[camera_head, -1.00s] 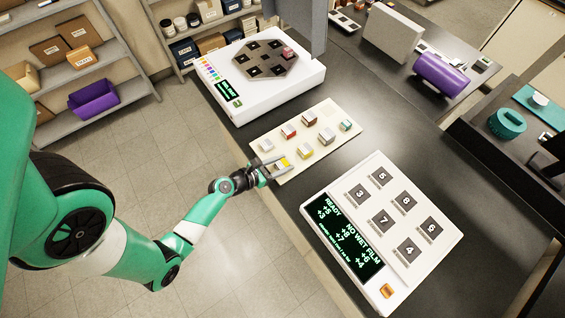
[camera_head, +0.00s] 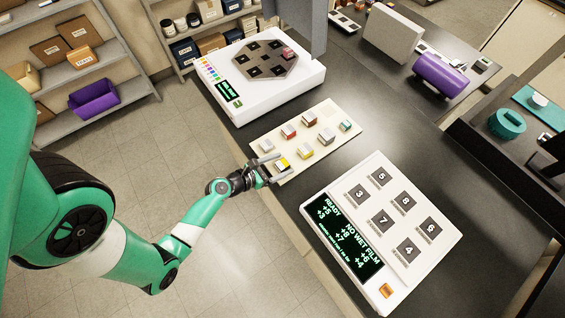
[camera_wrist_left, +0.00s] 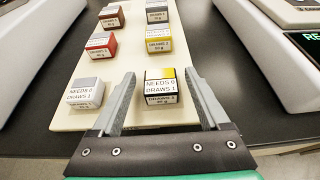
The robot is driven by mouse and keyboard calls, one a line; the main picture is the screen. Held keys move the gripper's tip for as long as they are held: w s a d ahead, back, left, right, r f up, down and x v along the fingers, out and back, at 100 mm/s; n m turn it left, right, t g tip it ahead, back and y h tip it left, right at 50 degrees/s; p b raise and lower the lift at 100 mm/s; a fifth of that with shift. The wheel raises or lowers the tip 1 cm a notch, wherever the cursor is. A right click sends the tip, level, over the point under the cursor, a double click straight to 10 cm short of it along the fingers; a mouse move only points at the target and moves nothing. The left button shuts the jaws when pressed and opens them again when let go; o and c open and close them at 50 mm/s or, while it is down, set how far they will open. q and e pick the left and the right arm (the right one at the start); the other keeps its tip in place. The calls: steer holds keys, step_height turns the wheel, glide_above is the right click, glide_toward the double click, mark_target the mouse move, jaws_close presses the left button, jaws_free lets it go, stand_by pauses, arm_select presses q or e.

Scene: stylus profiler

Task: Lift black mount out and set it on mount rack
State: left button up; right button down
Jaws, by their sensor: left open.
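The black mount (camera_wrist_left: 161,97) is a small block with a black front, a white label and some yellow on top. It stands on the cream mount rack (camera_wrist_left: 72,122), at the near right corner in the left wrist view. My left gripper (camera_wrist_left: 163,82) is open, with one finger on each side of this block and gaps to both. In the head view the open left gripper (camera_head: 285,163) reaches over the rack's near edge, around the same block (camera_head: 282,166). My right gripper is out of view.
Other mounts share the rack: white (camera_wrist_left: 85,93), red (camera_wrist_left: 101,45), yellow (camera_wrist_left: 158,40) and several more. A white numbered station (camera_head: 395,265) stands right of the rack. A white device with a dark octagonal plate (camera_head: 263,65) holding a pink block (camera_head: 288,52) stands behind.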

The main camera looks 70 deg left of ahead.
arm_select(q)
steer(key=shift+p+v, duration=0.75)
steer(key=shift+v, duration=2.25)
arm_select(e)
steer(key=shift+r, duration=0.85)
